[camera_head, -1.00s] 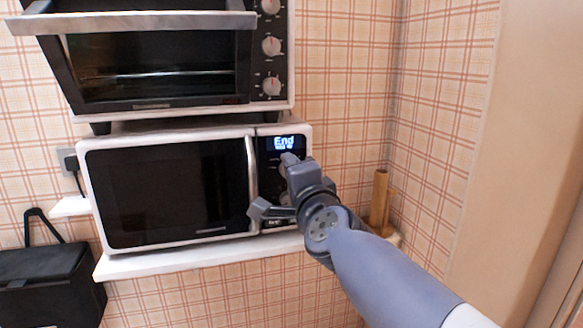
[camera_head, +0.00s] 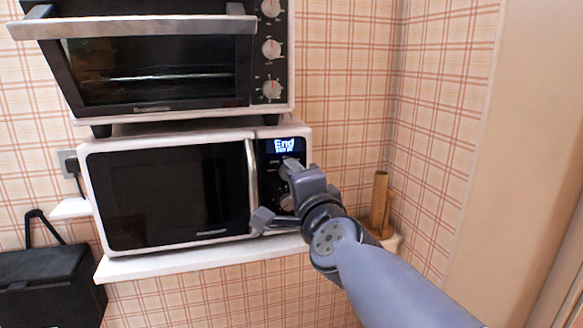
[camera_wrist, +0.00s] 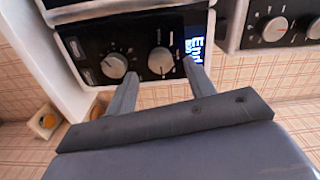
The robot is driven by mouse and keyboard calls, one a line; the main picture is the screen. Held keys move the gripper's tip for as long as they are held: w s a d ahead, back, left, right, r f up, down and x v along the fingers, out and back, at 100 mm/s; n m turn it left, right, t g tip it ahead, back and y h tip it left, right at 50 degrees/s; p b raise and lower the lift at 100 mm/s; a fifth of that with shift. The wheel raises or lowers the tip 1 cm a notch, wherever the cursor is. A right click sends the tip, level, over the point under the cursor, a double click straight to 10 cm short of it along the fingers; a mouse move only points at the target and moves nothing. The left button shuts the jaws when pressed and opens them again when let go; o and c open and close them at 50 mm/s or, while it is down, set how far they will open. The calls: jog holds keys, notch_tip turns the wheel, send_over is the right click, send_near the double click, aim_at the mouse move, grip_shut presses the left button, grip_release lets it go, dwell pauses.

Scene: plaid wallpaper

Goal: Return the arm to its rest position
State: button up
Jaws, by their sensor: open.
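My gripper (camera_head: 276,192) is in front of the right side of the microwave (camera_head: 170,192), near its control panel. In the wrist view my gripper (camera_wrist: 163,85) shows two fingers spread apart with nothing between them. They point at the panel's knobs (camera_wrist: 161,60); I cannot tell whether a fingertip touches the panel. The microwave's display (camera_head: 285,146) reads "End", and its door is closed. My gripper hides part of the panel in the head view.
The microwave stands on a white shelf (camera_head: 190,262). A toaster oven (camera_head: 150,75) sits above it. A wooden roll holder (camera_head: 379,200) stands to the right by the plaid wall corner. A black box (camera_head: 45,285) is at lower left. The space right of the microwave's front is mostly clear.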

jog(key=p+v, duration=0.3)
jog(key=v, duration=0.4)
jog(key=w+a+n+p, duration=0.1)
jog(key=w+n, duration=0.4)
jog(key=n, duration=0.5)
jog(key=w+a+n+p, duration=0.1)
jog(key=w+n+p, duration=0.3)
jog(key=n, duration=0.6)
jog(key=shift+w+a+n, duration=0.35)
jog(key=shift+w+n, duration=0.05)
jog(key=shift+w, duration=0.15)
